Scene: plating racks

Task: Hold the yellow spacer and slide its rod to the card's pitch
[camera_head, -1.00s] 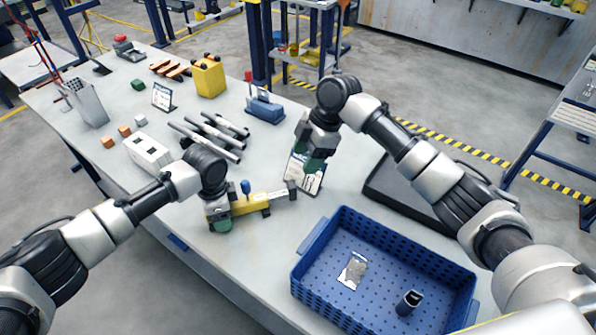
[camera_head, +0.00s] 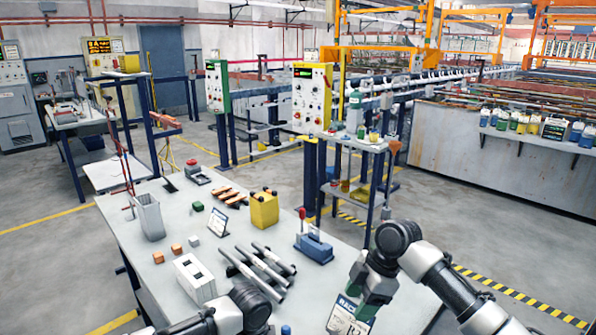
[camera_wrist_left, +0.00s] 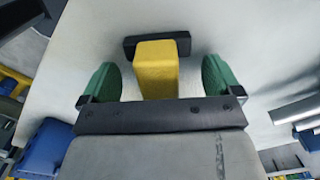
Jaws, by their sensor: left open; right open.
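The yellow spacer (camera_wrist_left: 156,72) shows in the left wrist view as a yellow block with a black crosspiece (camera_wrist_left: 128,47) at its far end. My left gripper (camera_wrist_left: 159,80) is open, with one green finger on each side of the yellow block and a gap visible on both sides. In the head view the spacer's body and my left fingers are below the frame. The card (camera_head: 347,319) stands tilted at the bottom edge, its lower part cut off. My right gripper (camera_head: 370,284) is open, just above and in front of the card; I cannot tell whether it touches.
On the table, black-and-grey rods (camera_head: 265,266), a white slotted block (camera_head: 194,278), a yellow container (camera_head: 264,209) and a blue device with a red knob (camera_head: 314,246) stand beyond my arms. In the wrist view a blue crate (camera_wrist_left: 47,148) is at lower left.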

